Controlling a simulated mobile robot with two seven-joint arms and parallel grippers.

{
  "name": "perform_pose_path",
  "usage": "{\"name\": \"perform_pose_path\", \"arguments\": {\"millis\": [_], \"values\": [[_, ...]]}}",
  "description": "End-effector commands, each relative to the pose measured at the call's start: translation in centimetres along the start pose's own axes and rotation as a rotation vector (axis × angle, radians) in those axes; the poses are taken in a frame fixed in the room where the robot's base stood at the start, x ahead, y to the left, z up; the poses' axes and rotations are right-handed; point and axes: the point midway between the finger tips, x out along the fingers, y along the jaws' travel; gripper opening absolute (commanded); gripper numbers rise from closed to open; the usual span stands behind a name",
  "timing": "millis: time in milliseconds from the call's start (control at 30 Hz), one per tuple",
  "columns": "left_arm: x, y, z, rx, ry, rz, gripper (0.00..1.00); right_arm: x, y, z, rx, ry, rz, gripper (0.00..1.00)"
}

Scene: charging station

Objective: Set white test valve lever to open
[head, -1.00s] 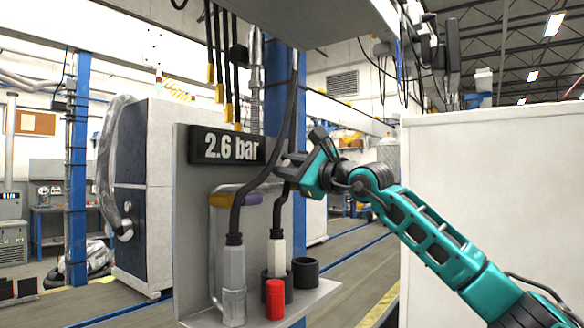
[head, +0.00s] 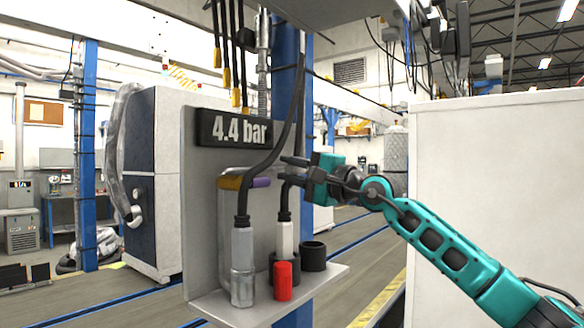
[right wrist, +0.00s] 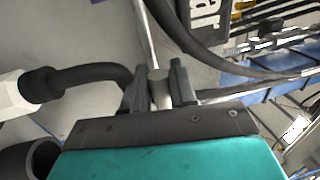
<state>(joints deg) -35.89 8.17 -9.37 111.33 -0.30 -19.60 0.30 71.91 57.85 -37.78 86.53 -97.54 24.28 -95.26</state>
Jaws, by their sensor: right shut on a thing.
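My right gripper (head: 288,170) is in front of the panel, below the right end of the pressure display (head: 235,131), which reads 4.4 bar. In the right wrist view its two dark fingers (right wrist: 160,90) are shut on the pale end of the white test valve lever (right wrist: 157,74). A light rod runs from there toward the top of that view. In the head view the gripper hides the lever, so its angle is hard to tell. My left gripper is not in view.
A grey connector (head: 242,262) and a white connector (head: 284,240) with black hoses stand on the panel's shelf, beside a red cap (head: 283,282) and an empty black holder (head: 313,256). A black hose (right wrist: 90,76) passes close to the fingers. A white cabinet (head: 500,190) stands right.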

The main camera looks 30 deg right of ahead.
Motion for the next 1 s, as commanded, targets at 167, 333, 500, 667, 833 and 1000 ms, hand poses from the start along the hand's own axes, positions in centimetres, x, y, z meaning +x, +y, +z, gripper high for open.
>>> {"name": "perform_pose_path", "arguments": {"millis": [167,333,500,667,833,1000], "values": [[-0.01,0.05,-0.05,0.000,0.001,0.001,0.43,-0.03,0.16,-0.05,-0.019,-0.003,0.001,0.00],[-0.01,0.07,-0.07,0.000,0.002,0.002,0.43,-0.03,0.18,-0.04,-0.023,-0.003,0.001,0.00],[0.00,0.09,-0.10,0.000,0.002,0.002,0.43,-0.03,0.20,-0.04,-0.024,-0.003,0.002,0.00],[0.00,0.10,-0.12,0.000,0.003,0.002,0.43,-0.03,0.20,-0.04,-0.023,-0.003,0.002,0.40],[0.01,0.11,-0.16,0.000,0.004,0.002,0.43,-0.03,0.15,-0.04,-0.021,-0.003,0.001,0.45],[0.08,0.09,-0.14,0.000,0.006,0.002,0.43,-0.23,0.18,-0.06,-0.021,-0.003,0.000,0.45]]}}
